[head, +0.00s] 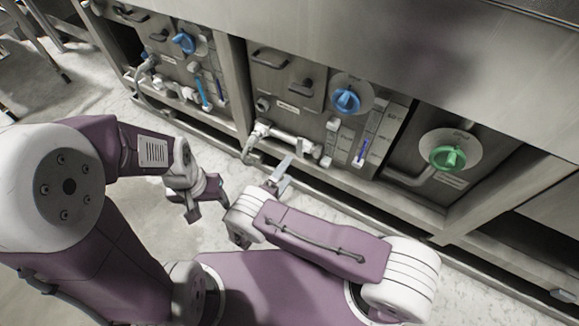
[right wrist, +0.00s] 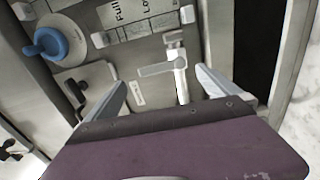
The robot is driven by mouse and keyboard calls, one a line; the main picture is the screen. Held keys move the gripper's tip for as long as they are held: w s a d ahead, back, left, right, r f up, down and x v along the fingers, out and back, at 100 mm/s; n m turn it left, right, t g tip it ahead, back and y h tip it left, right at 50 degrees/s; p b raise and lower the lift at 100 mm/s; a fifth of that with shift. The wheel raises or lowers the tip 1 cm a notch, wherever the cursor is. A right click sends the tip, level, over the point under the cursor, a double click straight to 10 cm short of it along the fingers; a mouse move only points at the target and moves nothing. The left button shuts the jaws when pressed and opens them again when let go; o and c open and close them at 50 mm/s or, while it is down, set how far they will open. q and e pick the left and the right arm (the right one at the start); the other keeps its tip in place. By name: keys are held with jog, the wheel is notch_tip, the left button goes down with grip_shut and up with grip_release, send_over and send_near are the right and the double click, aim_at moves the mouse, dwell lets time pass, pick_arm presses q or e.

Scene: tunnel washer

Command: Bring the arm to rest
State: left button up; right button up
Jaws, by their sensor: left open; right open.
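My left gripper (head: 208,203) is in the head view, left of centre, over the pale floor in front of the machine. Its fingers are apart, with nothing visible between them. My right gripper (head: 280,178) is near the middle of the head view, in front of the lower panels. In the right wrist view, my right gripper (right wrist: 165,95) has its two fingers spread wide. A white pipe with a grey valve handle (right wrist: 165,68) shows beyond and between the fingertips. It appears apart from them, though the exact gap is hard to tell.
The washer panels carry blue knobs (head: 345,101) (head: 183,43) and a green knob (head: 447,158). White piping (head: 290,137) runs low along the panels. Metal posts (head: 240,85) divide the bays. The floor (head: 160,225) near my left gripper is clear.

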dwell(0.4)
jog(key=s+d+r+m+g+h+p, duration=0.1)
jog(key=s+d+r+m+g, duration=0.2)
jog(key=d+g, duration=0.45)
jog(key=s+d+r+m+g, duration=0.2)
jog(key=d+r+g, duration=0.2)
jog(key=d+g, duration=0.3)
jog(key=s+d+r+m+y+p, duration=0.1)
jog(key=s+r+m+y+p, duration=0.3)
jog(key=s+r+y, duration=0.7)
jog(key=shift+r+m+t, duration=0.35)
jog(key=shift+r+m, duration=0.25)
jog(key=shift+m, duration=0.5)
